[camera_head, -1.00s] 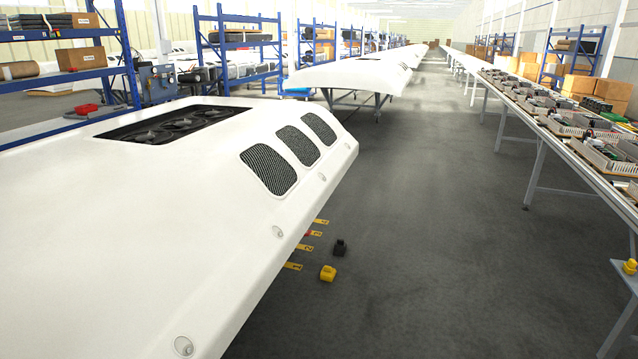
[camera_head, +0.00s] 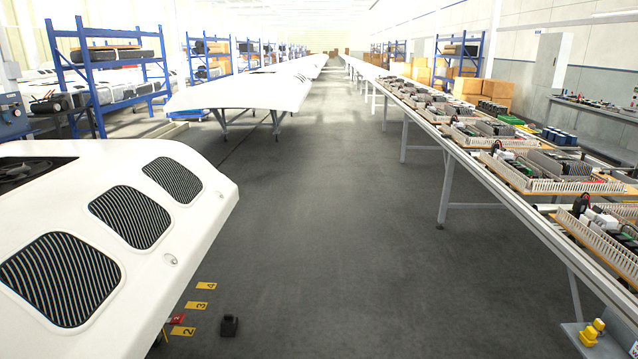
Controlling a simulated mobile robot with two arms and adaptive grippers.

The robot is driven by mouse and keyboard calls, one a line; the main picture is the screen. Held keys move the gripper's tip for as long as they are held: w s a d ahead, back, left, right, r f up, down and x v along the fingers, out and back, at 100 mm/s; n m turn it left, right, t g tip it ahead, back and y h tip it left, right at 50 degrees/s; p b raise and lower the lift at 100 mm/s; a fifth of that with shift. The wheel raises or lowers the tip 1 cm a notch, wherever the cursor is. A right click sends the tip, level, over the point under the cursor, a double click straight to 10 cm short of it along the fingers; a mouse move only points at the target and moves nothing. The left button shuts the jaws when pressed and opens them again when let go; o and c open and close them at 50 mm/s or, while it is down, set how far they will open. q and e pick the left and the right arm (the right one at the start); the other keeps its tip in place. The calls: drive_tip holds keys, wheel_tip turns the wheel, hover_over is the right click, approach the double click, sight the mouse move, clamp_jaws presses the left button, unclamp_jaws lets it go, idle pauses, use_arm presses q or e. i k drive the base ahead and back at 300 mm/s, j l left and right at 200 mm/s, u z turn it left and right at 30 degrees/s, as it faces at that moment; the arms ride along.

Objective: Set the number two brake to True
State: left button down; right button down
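Yellow number tags stick out from under the front edge of the white housing (camera_head: 105,155) at the lower left. The tag marked 2 (camera_head: 186,331) is near the bottom of the frame, beside a small red part (camera_head: 177,318). The tag marked 3 (camera_head: 196,305) and the tag marked 4 (camera_head: 206,285) are farther back. Whatever the tags mark is mostly hidden under the housing, so I cannot tell the state of the number two brake. A small black block (camera_head: 229,326) is right of the tags. Neither of my grippers is in view.
A long bench (camera_head: 480,165) with trays of wired parts runs along the right. A small yellow object (camera_head: 592,333) sits on a plate at the lower right. The grey floor (camera_head: 320,230) between is clear. Another white housing (camera_head: 245,92) stands farther back on legs.

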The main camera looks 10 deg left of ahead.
sight(177, 319)
drive_tip(key=i+u, duration=0.2)
drive_tip(key=i, duration=0.3)
drive_tip(key=i+l+u, duration=0.2)
drive_tip(key=i, duration=0.3)
drive_tip(key=i+l+u, duration=0.2)
drive_tip(key=i, duration=0.3)
drive_tip(key=i+l+u, duration=0.15)
drive_tip(key=u, duration=0.3)
drive_tip(key=i+l+u, duration=0.3)
drive_tip(key=u, duration=0.15)
drive_tip(key=i+l+u, duration=0.25)
drive_tip(key=l+u, duration=0.15)
drive_tip(key=i+l+u, duration=0.1)
drive_tip(key=l+u, duration=0.35)
drive_tip(key=i+l+u, duration=0.1)
drive_tip(key=l+u, duration=0.65)
drive_tip(key=l, duration=0.1)
